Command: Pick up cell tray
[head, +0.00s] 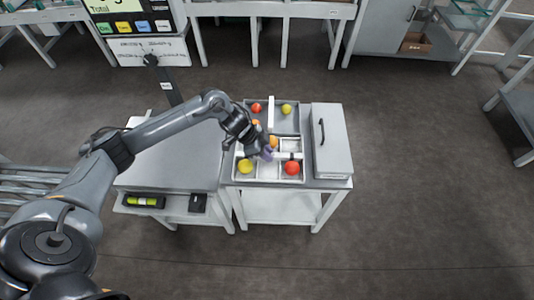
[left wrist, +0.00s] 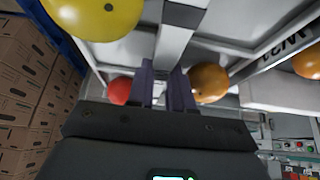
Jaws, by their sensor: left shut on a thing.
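The cell tray (head: 269,174) is pale and divided into cells, on the small white table in the head view. A yellow tomato (head: 245,166) and a red tomato (head: 292,167) sit in its front cells. An orange tomato (head: 273,141) shows just behind my left gripper (head: 266,154). My left gripper is over the tray's middle, with its purple fingers shut on a pale dividing wall (left wrist: 180,40) of the tray. The left wrist view shows the yellow tomato (left wrist: 95,15) close by, and a red one (left wrist: 120,90) and an orange one (left wrist: 209,83) beside the fingers. My right gripper is out of view.
A grey shallow tray (head: 288,122) with tomatoes lies behind the cell tray. A grey case with a black handle (head: 333,140) stands to the right. A second table (head: 170,160) adjoins on the left, mostly bare on top. The floor to the right is clear.

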